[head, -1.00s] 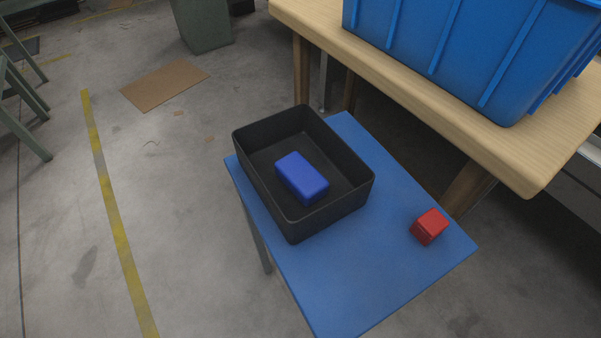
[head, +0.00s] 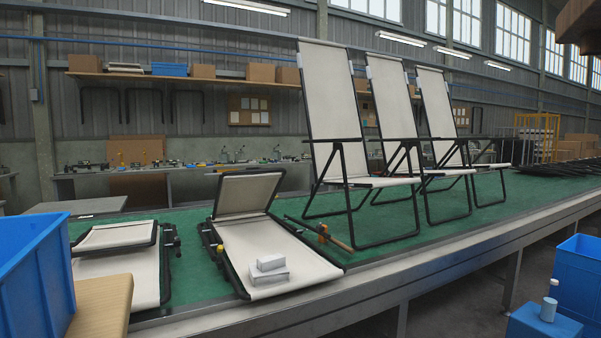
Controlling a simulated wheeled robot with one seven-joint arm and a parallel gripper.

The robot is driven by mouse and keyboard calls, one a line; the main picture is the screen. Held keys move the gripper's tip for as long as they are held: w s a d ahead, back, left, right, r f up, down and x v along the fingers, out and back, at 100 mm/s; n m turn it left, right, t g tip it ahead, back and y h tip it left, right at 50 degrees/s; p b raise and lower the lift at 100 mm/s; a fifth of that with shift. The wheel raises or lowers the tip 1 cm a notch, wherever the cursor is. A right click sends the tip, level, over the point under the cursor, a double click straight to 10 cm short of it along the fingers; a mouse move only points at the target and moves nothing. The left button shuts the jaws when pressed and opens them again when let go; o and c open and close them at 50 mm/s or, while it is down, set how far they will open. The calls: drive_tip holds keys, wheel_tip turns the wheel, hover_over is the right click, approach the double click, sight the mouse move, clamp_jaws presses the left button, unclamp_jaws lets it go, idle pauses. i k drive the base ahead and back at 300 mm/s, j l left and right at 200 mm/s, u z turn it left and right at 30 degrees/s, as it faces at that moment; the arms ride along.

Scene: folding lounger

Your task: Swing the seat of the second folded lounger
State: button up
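In the head view two folded loungers with black frames and off-white fabric lie on the green bench top. The left folded lounger (head: 118,276) lies nearly flat, with a smaller framed panel (head: 117,235) on it. The middle folded lounger (head: 300,262) has a framed panel (head: 247,193) tilted up at its far end. Two small whitish blocks (head: 270,270) rest on its fabric, one on the other. Which of the two is the second, I cannot tell.
Three unfolded loungers (head: 337,95) stand further right on the long green bench (head: 185,205). A wooden-handled tool (head: 323,233) lies beside the middle lounger. A blue bin (head: 35,275) on a wooden table stands near left. More blue containers (head: 580,285) are at lower right.

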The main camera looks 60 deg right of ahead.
sight(249, 194)
drive_tip(key=z, duration=1.1)
